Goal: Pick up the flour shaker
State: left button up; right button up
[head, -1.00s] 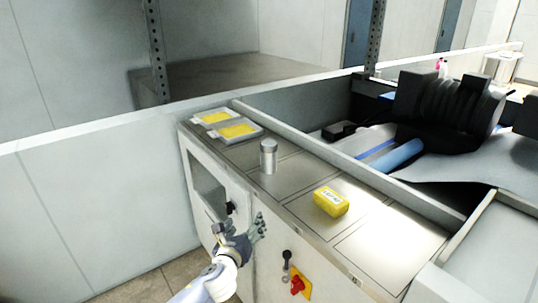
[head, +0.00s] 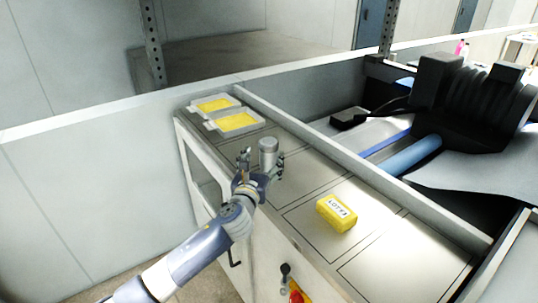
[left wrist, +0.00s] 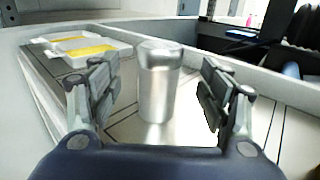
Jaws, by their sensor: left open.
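The flour shaker (head: 268,150) is a silvery metal cylinder standing upright on the machine's side ledge. In the left wrist view the shaker (left wrist: 158,85) stands in the middle, between the two spread fingers, with bare gaps on both sides. My left gripper (head: 262,160) is open around the near side of the shaker, and its fingers hide the shaker's lower part in the head view. In the left wrist view the left gripper (left wrist: 160,100) shows no finger touching the shaker. My right gripper is not in view.
Two white trays with yellow contents (head: 237,122) lie behind the shaker. A yellow block labelled LOT (head: 337,213) lies on the ledge to the right. A raised grey rail (head: 330,155) runs along the ledge's far side. A red knob (head: 297,294) is on the front panel.

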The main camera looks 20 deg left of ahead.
aim_at(266, 154)
pick_arm(q)
jog(key=shift+w, duration=0.45)
jog(key=shift+w+f, duration=0.15)
jog(key=shift+w, duration=0.15)
jog(key=w, duration=0.4)
jog(key=shift+w+a+f, duration=0.1)
jog(key=shift+a+f, duration=0.05)
jog(key=shift+a, duration=0.05)
jog(key=shift+w+f, duration=0.1)
jog(key=shift+w, duration=0.45)
jog(key=c, duration=1.3)
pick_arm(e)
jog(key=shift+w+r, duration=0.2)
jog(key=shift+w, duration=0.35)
